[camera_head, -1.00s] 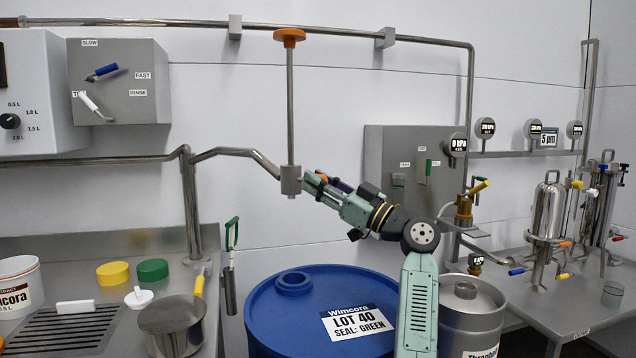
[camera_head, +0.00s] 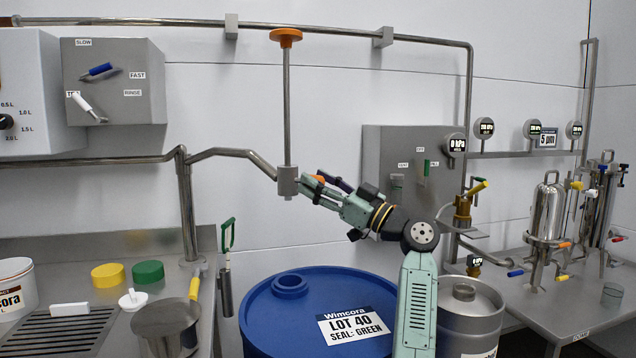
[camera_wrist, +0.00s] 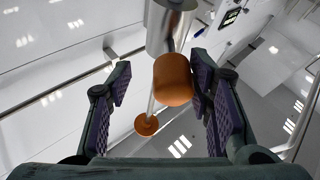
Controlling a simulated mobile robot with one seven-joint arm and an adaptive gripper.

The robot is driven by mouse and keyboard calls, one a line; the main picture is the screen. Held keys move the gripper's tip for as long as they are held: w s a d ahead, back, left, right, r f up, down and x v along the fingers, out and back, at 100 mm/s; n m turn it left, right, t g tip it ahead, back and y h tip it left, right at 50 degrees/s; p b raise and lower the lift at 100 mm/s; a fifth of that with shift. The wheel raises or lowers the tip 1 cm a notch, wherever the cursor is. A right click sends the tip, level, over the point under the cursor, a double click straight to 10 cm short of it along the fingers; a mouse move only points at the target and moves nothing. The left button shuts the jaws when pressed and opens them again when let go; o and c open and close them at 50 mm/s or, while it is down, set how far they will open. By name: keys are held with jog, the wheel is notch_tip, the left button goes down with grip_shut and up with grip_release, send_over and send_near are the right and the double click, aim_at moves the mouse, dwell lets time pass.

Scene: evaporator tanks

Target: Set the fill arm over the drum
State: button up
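The fill arm (camera_head: 232,152) is a bent steel pipe running from a post on the left counter to a steel head (camera_head: 288,182). A rod rises from the head to an orange knob (camera_head: 285,37). The blue drum (camera_head: 262,320) stands below, with a round raised opening (camera_head: 290,284) on its lid; in the picture the head lies above this opening, but depth is unclear. My gripper (camera_head: 312,187) is beside the head, on its right. In the wrist view, the open gripper (camera_wrist: 160,95) has the head's orange grip (camera_wrist: 172,80) between its fingers, nearer the right pad, with a gap at the left.
A steel keg (camera_head: 470,312) stands right of the drum. A counter with a steel pot (camera_head: 166,328) and yellow and green lids (camera_head: 148,271) is at left. A wall panel (camera_head: 405,165) is behind my arm. A pipe (camera_head: 345,30) crosses above.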

jog(key=shift+s, duration=0.1)
jog(key=v, duration=1.2)
jog(key=shift+d, duration=0.1)
